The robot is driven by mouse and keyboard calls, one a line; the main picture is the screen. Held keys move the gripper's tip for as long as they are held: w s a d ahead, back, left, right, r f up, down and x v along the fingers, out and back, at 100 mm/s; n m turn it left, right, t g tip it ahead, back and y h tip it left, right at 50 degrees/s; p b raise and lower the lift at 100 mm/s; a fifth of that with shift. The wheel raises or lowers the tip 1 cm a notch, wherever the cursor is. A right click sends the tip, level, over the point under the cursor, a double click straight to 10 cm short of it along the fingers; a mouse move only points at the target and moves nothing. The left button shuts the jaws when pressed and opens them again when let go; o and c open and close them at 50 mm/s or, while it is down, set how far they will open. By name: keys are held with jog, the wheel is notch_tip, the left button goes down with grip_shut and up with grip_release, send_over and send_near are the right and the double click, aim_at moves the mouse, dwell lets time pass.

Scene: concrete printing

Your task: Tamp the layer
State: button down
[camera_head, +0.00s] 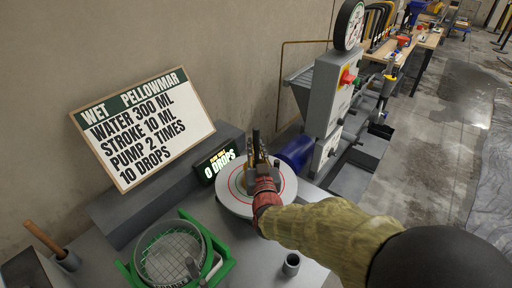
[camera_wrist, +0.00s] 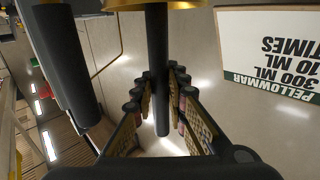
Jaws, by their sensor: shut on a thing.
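My gripper (camera_head: 260,158) is over the round white plate (camera_head: 236,206) with green and red rings. In the wrist view its two padded fingers (camera_wrist: 165,100) are closed around a dark upright rod (camera_wrist: 157,45), apparently the tamper. The rod's free end shows between the fingertips, and it also sticks up above the gripper in the head view (camera_head: 256,139). The other end meets a brass-coloured rim (camera_wrist: 185,4) at the wrist view's top edge, likely the mould. The layer and the rod's lower end are hidden.
A display (camera_head: 215,162) behind the plate reads 0 DROPS. A sign (camera_head: 141,128) lists 300 ml water, 10 ml stroke, 2 pumps and 10 drops. A sieve (camera_head: 172,255) in a green frame, a small grey cup (camera_head: 291,264) and a grey machine with a dial (camera_head: 348,25) stand around.

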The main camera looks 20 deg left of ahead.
aim_at(255, 137)
jog(key=shift+f+b, duration=0.35)
jog(key=shift+f, duration=0.3)
jog(key=shift+r+p, duration=1.75)
jog(key=shift+r, duration=1.6)
jog(key=shift+f, duration=0.1)
jog(key=shift+s+b, duration=0.3)
jog(key=shift+s, duration=0.5)
notch_tip(255, 137, down, 6)
jog(key=b, duration=0.6)
jog(key=shift+r+p, duration=1.85)
jog(key=shift+r, duration=1.25)
jog(key=shift+w+d+f, duration=0.1)
